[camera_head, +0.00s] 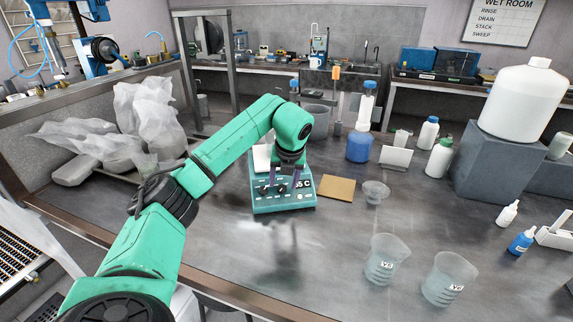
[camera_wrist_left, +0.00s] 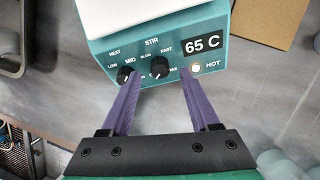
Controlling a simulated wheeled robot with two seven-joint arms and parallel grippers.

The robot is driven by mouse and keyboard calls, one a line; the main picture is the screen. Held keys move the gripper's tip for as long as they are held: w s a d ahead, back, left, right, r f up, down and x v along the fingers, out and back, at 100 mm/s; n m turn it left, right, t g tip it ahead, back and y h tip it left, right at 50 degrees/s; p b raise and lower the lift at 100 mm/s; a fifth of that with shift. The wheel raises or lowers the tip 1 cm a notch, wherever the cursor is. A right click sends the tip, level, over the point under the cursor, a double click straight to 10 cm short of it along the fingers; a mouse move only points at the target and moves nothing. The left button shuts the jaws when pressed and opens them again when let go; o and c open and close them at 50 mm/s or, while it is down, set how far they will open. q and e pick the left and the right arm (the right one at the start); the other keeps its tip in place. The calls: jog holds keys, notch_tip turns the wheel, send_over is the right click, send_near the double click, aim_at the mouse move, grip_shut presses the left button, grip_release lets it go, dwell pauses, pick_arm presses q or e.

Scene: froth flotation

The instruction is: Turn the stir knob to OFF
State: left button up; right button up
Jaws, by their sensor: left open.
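The teal hotplate stirrer (camera_head: 285,205) stands on the dark bench, with a white top plate (camera_wrist_left: 145,12). Its front panel shows in the left wrist view. The black stir knob (camera_wrist_left: 159,68) is under the STIR label, right of the heat knob (camera_wrist_left: 125,74). The stir knob's pointer setting is too small to read surely. My left gripper (camera_head: 284,181) is over the front panel. In the left wrist view its purple fingers (camera_wrist_left: 160,73) are open, one on each side of the stir knob, with gaps between; contact is not visible. My right gripper is out of view.
The display (camera_wrist_left: 202,46) reads 65 C, and the lamp (camera_wrist_left: 196,67) by HOT is lit. A brown square pad (camera_head: 337,188) lies right of the stirrer, and a small clear bowl (camera_head: 375,192) beyond it. Two beakers (camera_head: 384,262) stand front right.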

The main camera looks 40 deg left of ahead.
pick_arm(q)
jog(key=p+v, duration=0.2)
jog(key=v, duration=1)
jog(key=shift+s+d+r+p, duration=0.15)
jog(key=shift+r+p, duration=0.1)
jog(key=shift+p, duration=0.05)
jog(key=shift+f, duration=0.1)
